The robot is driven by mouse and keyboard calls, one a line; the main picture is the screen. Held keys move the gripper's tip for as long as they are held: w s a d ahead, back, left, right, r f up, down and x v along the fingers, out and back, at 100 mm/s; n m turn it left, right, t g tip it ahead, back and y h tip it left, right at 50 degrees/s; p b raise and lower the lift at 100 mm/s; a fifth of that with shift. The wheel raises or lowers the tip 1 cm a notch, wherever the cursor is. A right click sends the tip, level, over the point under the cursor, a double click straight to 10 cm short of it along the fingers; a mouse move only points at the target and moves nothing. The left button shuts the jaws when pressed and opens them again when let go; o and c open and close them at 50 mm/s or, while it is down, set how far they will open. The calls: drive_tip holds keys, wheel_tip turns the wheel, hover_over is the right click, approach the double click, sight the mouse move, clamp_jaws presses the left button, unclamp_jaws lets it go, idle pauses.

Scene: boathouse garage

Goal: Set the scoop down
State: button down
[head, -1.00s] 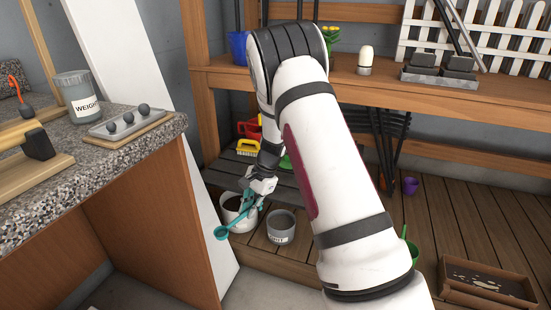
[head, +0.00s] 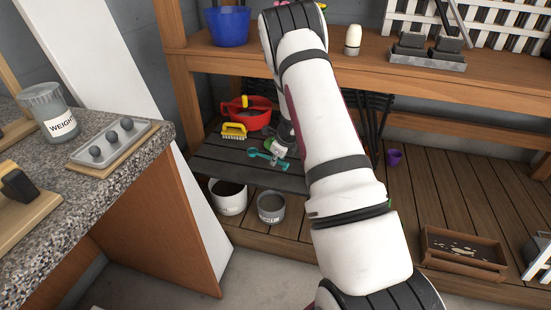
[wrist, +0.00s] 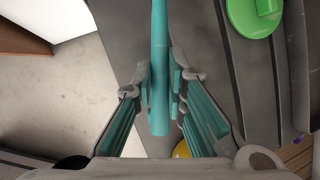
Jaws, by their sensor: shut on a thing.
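The teal scoop (head: 263,155) is over the dark slatted bench (head: 285,180) in the head view, its round bowl to the left. My gripper (head: 278,157) is shut on its handle. In the wrist view the teal handle (wrist: 160,60) runs lengthwise between the fingers of my gripper (wrist: 162,88). The dark bench surface lies below and to the right there. I cannot tell whether the scoop touches the bench. My arm hides part of the bench to the right.
A yellow brush (head: 234,131) and a red container (head: 251,115) stand behind the scoop. A green round item (wrist: 256,14) lies near it in the wrist view. A white bucket (head: 228,200) and a grey pot (head: 271,208) stand below the bench's front edge. The bench's front left is clear.

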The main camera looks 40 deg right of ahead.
drive_tip(key=b, duration=0.5)
hover_over(274, 177)
drive_tip(key=s, duration=0.2)
drive_tip(key=shift+w+a+f, duration=0.1)
drive_tip(key=shift+w+f, duration=0.05)
drive_tip(key=shift+f, duration=1.1)
drive_tip(key=shift+w+f, duration=0.1)
drive_tip(key=shift+f, duration=1.15)
drive_tip(key=shift+f, duration=0.15)
drive_tip(key=shift+f+b, duration=0.6)
drive_tip(key=shift+f, duration=0.3)
drive_tip(key=c, duration=1.5)
unclamp_jaws()
drive_tip(key=shift+c, duration=0.2)
